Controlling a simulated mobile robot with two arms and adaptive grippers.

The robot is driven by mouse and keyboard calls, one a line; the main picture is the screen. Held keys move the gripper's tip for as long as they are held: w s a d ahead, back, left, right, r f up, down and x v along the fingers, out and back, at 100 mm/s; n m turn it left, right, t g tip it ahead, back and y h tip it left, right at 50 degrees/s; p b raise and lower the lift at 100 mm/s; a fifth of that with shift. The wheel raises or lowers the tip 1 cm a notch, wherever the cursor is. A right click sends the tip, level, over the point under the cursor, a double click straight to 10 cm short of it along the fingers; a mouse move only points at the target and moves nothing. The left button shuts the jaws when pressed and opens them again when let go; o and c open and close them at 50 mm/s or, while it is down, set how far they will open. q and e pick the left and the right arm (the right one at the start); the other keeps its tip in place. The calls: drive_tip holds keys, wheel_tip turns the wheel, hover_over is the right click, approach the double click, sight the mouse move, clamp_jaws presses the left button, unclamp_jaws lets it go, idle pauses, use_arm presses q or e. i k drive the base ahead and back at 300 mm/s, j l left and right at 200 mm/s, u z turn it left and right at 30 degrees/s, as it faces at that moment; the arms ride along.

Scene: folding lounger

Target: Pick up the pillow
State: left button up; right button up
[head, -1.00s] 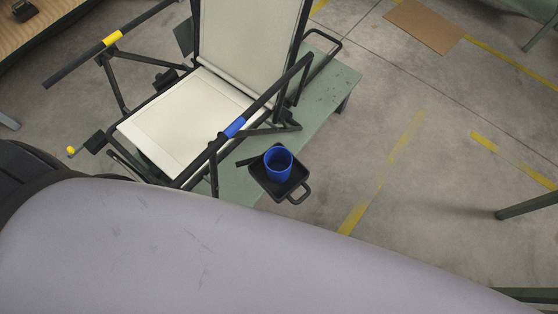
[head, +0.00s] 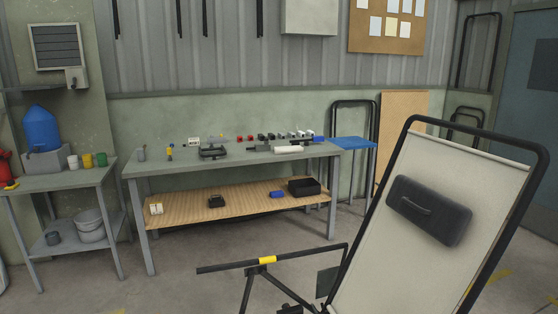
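A dark grey, padded rectangular pillow (head: 446,220) with a strap-like handle lies against the upper part of the lounger's cream backrest (head: 372,268). It is slightly tilted, and nothing covers it. The lounger's black frame (head: 546,200) runs around the backrest, which leans steeply at the right of the head view. A black armrest with a yellow band (head: 267,260) reaches left from it. Neither of my grippers is in view.
A green workbench (head: 230,163) with small items on top and a wooden lower shelf (head: 238,206) stands along the back wall. A smaller table (head: 75,180) is at the left. A blue-seated chair (head: 352,143) stands behind the backrest. Some floor between is clear.

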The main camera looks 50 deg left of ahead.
sight(295, 149)
drive_tip(key=u, duration=1.7)
drive_tip(key=j+u, duration=0.35)
drive_tip(key=j, duration=0.15)
drive_tip(key=i+j+u, duration=0.15)
drive_tip(key=j+u, duration=0.25)
drive_tip(key=i+j+u, duration=0.1)
drive_tip(key=i+j, duration=0.95)
drive_tip(key=i+z, duration=0.2)
drive_tip(key=i, duration=0.5)
drive_tip(key=i+z, duration=0.25)
drive_tip(key=i, duration=0.5)
drive_tip(key=i+j+z, duration=0.2)
drive_tip(key=i, duration=0.5)
drive_tip(key=i+l+z, duration=0.15)
drive_tip(key=i+z, duration=0.7)
drive_tip(key=z, duration=0.15)
drive_tip(key=i+j+z, duration=0.15)
drive_tip(key=i+z, duration=0.35)
drive_tip(key=i+l+z, duration=0.15)
drive_tip(key=i, duration=0.25)
drive_tip(key=i+l+z, duration=0.1)
drive_tip(key=i, duration=0.25)
drive_tip(key=i+l+u, duration=0.6)
drive_tip(key=u, duration=0.15)
drive_tip(key=i+l+u, duration=0.2)
drive_tip(key=l+u, duration=0.15)
drive_tip(key=i+l+u, duration=0.15)
drive_tip(key=l+u, duration=0.25)
drive_tip(key=l, duration=0.2)
